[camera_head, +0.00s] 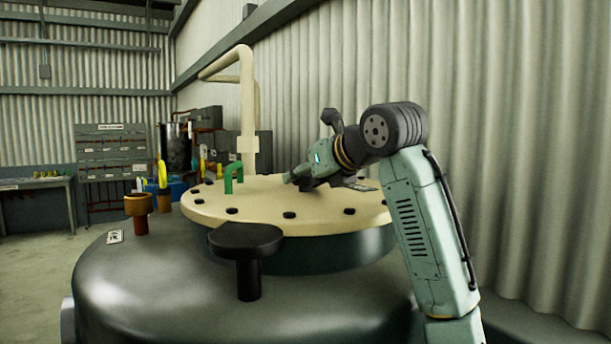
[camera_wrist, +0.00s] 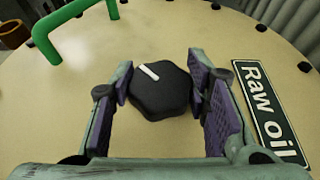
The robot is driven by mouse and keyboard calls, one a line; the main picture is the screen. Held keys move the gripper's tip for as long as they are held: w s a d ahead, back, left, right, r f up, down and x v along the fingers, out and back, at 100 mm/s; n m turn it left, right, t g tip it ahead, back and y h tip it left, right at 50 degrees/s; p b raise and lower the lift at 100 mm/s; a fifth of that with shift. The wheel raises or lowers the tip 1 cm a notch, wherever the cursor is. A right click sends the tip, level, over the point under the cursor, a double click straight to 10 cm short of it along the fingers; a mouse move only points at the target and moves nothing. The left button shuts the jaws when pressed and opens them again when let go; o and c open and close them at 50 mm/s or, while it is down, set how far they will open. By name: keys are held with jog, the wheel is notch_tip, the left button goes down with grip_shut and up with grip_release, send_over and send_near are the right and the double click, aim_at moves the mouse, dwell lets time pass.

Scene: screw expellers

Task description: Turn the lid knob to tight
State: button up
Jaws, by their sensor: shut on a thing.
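The lid knob (camera_wrist: 160,95) is a black, lobed knob on the cream lid (camera_head: 262,205). A short white mark on its top points to the upper left in the wrist view. My gripper (camera_wrist: 162,82) has a purple-padded finger on each side of the knob and is shut on it. In the head view my gripper (camera_head: 292,178) is low over the lid, coming from the right. I cannot make out the knob in that view.
A green handle (camera_head: 232,176) stands on the lid left of my gripper. A "Raw oil" label (camera_wrist: 268,112) lies right of the knob. Bolts ring the lid's edge. A black mushroom-shaped fitting (camera_head: 247,240) stands in front, and a cream pipe (camera_head: 247,100) rises behind.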

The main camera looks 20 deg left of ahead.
jog(key=c, duration=0.3)
jog(key=shift+m+t, duration=0.3)
jog(key=m+t+h, duration=0.3)
jog(key=m+h, duration=0.1)
jog(key=shift+m+t+h, duration=0.8)
jog(key=shift+m+h, duration=1.4)
jog(key=shift+h, duration=0.3)
jog(key=o, duration=1.2)
jog(key=shift+c, duration=0.2)
jog(key=shift+s, duration=0.1)
